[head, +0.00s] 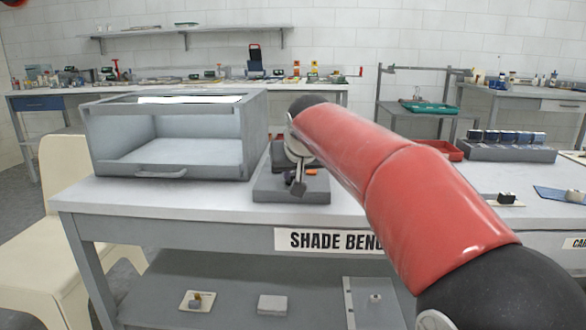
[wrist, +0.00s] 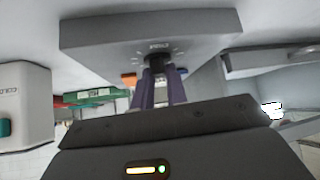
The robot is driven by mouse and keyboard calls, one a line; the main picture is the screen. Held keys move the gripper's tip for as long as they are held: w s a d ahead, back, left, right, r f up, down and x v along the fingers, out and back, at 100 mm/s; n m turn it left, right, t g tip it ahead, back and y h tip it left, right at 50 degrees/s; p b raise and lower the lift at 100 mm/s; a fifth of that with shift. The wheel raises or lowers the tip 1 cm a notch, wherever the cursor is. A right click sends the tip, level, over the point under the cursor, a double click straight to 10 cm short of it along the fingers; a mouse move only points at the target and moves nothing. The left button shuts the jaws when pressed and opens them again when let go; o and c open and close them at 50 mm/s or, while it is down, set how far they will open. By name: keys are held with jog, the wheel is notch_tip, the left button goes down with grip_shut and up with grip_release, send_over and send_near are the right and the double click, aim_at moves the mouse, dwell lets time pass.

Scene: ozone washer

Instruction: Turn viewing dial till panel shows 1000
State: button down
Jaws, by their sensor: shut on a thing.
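In the wrist view, a dark round dial (wrist: 156,57) sits on a grey block-shaped unit (wrist: 95,38), with pale tick marks around it. In the head view the grey unit (head: 291,190) stands on the bench, right of the open-fronted cabinet. My arm hides part of it, and the dial cannot be made out there.
An orange part (head: 311,172) shows at the unit. The grey cabinet (head: 175,155) stands close on its left. The bench top (head: 130,195) is bare along its front edge. To the right are a row of dark blue boxes (head: 507,138) and a red tray (head: 445,150).

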dwell(0.3)
jog(key=c, duration=1.4)
grip_release()
jog(key=v, duration=0.7)
jog(key=shift+s+r, duration=0.3)
jog(key=shift+d, duration=0.1)
